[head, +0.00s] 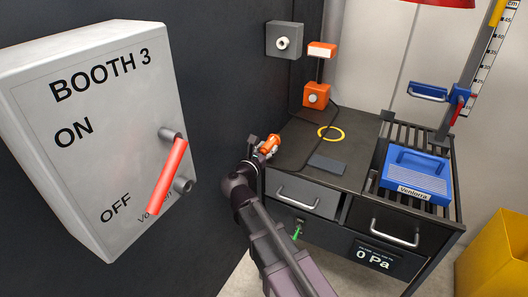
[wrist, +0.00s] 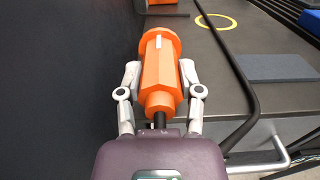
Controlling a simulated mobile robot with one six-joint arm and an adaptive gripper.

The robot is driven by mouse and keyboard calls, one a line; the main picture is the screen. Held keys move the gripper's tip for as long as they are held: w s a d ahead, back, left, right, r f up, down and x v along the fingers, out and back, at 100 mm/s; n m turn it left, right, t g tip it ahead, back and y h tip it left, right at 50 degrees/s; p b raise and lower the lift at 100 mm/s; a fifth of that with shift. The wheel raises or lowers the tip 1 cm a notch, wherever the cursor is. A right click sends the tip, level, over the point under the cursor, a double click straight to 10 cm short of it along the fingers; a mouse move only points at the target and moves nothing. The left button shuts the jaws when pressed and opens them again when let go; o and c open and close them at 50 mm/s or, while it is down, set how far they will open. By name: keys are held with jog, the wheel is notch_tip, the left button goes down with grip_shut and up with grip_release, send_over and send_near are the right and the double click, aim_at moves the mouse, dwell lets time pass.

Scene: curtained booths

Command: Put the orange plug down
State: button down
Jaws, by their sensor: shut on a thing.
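The orange plug (wrist: 160,75) is between the two fingers of my gripper (wrist: 160,80), which is shut on it. In the wrist view its wide end points away from me and a dark cable leaves its near end. In the head view the plug (head: 269,144) shows at the tip of my gripper (head: 262,152), by the left edge of the dark bench top (head: 300,150). I cannot tell whether the plug touches the bench top. A yellow ring (head: 330,133) is marked on the bench top, to the right of the plug and apart from it.
A dark pad (head: 327,163) lies near the bench's front edge. An orange box (head: 316,95) and a grey wall socket (head: 285,40) are behind. A blue case (head: 415,175) sits on the slatted right side. A grey Booth 3 switch box (head: 95,130) is on the left wall.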

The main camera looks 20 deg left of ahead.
jog(key=w+a, duration=0.1)
jog(key=w, duration=0.1)
jog(key=w+a, duration=0.1)
jog(key=shift+w+a+f, duration=0.1)
jog(key=shift+w+f, duration=0.1)
jog(key=shift+w, duration=0.2)
jog(key=shift+f, duration=0.1)
jog(key=shift+f+b, duration=1.7)
jog(key=shift+b, duration=0.25)
jog(key=shift+f, duration=0.15)
jog(key=shift+c, duration=1.3)
grip_release()
jog(key=shift+s+r, duration=0.15)
jog(key=shift+r, duration=0.1)
jog(key=s+a, duration=0.2)
jog(key=s, duration=0.9)
jog(key=shift+s, duration=0.3)
jog(key=shift+c, duration=0.2)
